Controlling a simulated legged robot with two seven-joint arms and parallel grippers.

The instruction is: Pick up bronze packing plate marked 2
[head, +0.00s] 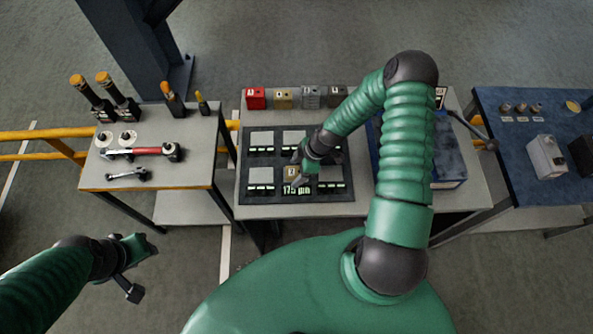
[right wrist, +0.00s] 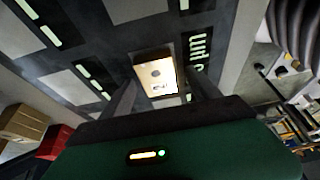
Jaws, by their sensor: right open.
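A bronze-gold block (head: 291,171), with a mark on its face that looks like a 2, sits in the lower middle cell of the dark tray (head: 243,190) on the middle table. In the right wrist view the block (right wrist: 155,72) shows a pale lit top with a dark hole and a small label. My right gripper (head: 301,168) is over it, with open fingers (right wrist: 163,92) on either side of it and visible gaps. Part of the block is hidden by the gripper in the head view. My left gripper (head: 132,268) is off the tables at lower left, and its jaw opening is unclear.
Behind the tray stand a red block (head: 256,98), a yellowish block (head: 283,98), a grey block (head: 310,97) and a brown block (head: 337,95). A blue case (head: 450,160) lies right of the tray. Tools lie on the left table (head: 190,172); a blue-topped table (head: 510,180) stands right.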

